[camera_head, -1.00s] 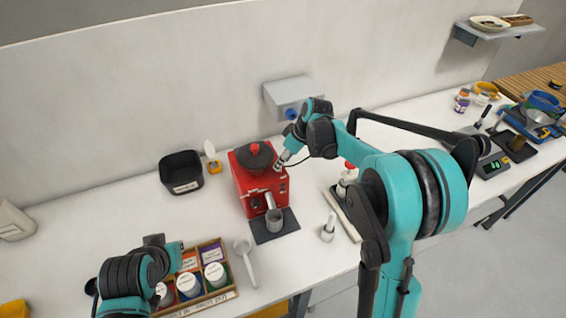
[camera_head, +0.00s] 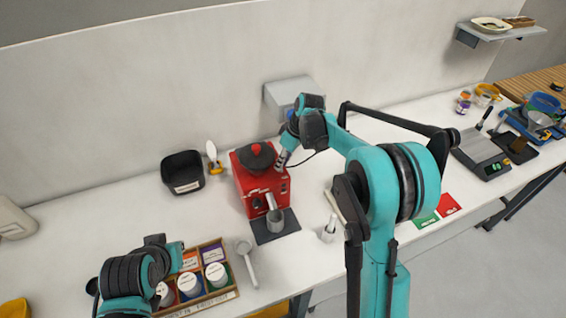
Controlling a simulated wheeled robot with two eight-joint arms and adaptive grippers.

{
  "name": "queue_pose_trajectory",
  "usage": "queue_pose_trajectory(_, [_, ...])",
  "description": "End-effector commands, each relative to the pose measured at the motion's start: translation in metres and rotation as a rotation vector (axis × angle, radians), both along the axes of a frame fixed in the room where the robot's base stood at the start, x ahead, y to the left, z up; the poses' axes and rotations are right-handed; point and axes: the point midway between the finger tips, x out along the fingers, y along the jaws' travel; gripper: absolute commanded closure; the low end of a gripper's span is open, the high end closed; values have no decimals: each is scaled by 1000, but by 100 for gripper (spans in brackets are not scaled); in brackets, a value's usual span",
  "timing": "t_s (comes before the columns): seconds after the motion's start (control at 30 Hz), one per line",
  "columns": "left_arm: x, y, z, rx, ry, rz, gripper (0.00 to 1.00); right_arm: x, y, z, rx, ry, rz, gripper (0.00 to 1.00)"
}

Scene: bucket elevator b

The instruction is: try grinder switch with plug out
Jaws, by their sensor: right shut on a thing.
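The red grinder (camera_head: 246,183) with a dark lid stands on the table near the wall, with a grey cup (camera_head: 275,219) at its front. My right gripper (camera_head: 281,162) is at the grinder's upper right side. It is shut on what seems to be the grinder's switch, which the fingers mostly hide. A dark cable (camera_head: 304,160) runs right from beside the gripper and goes behind my arm; I cannot see its plug. The grey wall box (camera_head: 283,91) is partly covered by my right arm. My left gripper (camera_head: 156,242) is low at the left; its fingertips are unclear.
A wooden box of labelled jars (camera_head: 213,292) and a white scoop (camera_head: 247,262) lie in front. A black bin (camera_head: 182,173) stands left of the grinder. A small white bottle (camera_head: 328,230) stands to its right. A scale (camera_head: 480,154) is far right.

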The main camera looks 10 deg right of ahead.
Motion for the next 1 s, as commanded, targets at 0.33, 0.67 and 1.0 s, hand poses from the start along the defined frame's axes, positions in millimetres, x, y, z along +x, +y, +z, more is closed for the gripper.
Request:
queue_pose_trajectory(0.33, [0, 0, 2, 0, 0, 0, 100, 6, 2, -1, -29, 142, 0, 100])
queue_pose_trajectory(0.67, [0, 0, 2, 0, 0, 0, 100, 6, 2, -1, -28, 140, 0, 62])
queue_pose_trajectory(1.0, [0, 0, 1, 0, 0, 0, 100, 5, 1, -1, -25, 127, 0, 62])
